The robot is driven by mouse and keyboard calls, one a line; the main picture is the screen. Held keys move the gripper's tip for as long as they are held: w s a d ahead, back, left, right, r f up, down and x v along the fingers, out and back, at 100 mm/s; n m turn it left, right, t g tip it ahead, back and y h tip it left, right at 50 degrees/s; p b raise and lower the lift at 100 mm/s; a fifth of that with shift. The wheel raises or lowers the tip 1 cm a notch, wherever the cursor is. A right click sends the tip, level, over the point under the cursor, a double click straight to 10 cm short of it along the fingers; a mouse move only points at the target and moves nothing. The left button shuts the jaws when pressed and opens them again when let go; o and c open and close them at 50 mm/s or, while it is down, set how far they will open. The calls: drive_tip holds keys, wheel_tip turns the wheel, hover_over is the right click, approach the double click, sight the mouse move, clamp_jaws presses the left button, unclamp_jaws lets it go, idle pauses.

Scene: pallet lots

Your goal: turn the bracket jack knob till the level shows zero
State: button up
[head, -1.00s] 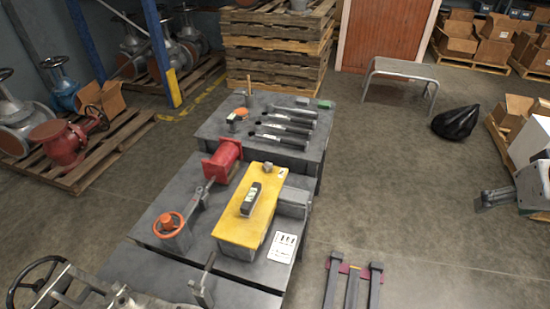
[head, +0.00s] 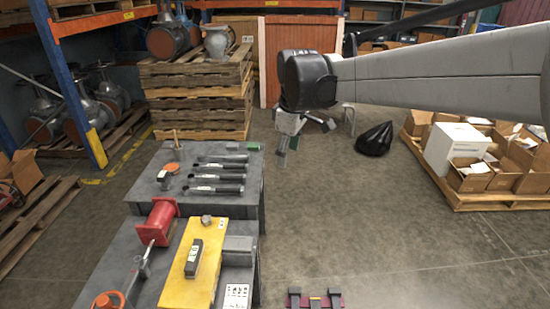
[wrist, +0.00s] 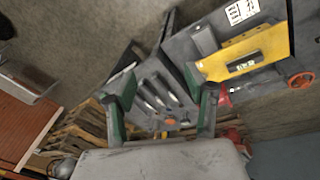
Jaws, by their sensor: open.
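A long yellow block (head: 186,284) lies on the near grey table; it also shows in the wrist view (wrist: 272,42). A dark level (head: 194,258) with a small pale display sits on it; its reading is too small to tell. A small grey knob (head: 207,218) stands at the block's far end. An orange handwheel (head: 108,300) is at the table's near left, also in the wrist view (wrist: 301,80). I cannot tell which is the jack knob. My gripper (head: 303,142) is open and empty, right of the tables in the picture, its green-sided fingers (wrist: 168,85) apart.
A red flanged part (head: 158,222) stands left of the yellow block. Several dark-handled tools (head: 215,188) lie on the far table (head: 145,195). A printed card (head: 236,297) lies at the near right. Stacked pallets (head: 195,95) stand behind; open floor lies to the right.

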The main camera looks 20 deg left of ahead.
drive_tip(key=a+f+n+g+p, duration=0.1)
drive_tip(key=a+f+n, duration=0.25)
drive_tip(key=a, duration=0.45)
drive_tip(key=a+f+n, duration=0.2)
drive_tip(key=a+f, duration=0.2)
drive_tip(key=a, duration=0.5)
drive_tip(key=n+g+h, duration=0.1)
drive_tip(key=n, duration=0.2)
approach(206, 218)
wheel_tip(206, 218, down, 9)
drive_tip(key=shift+a+f, duration=0.1)
drive_tip(key=c, duration=1.1)
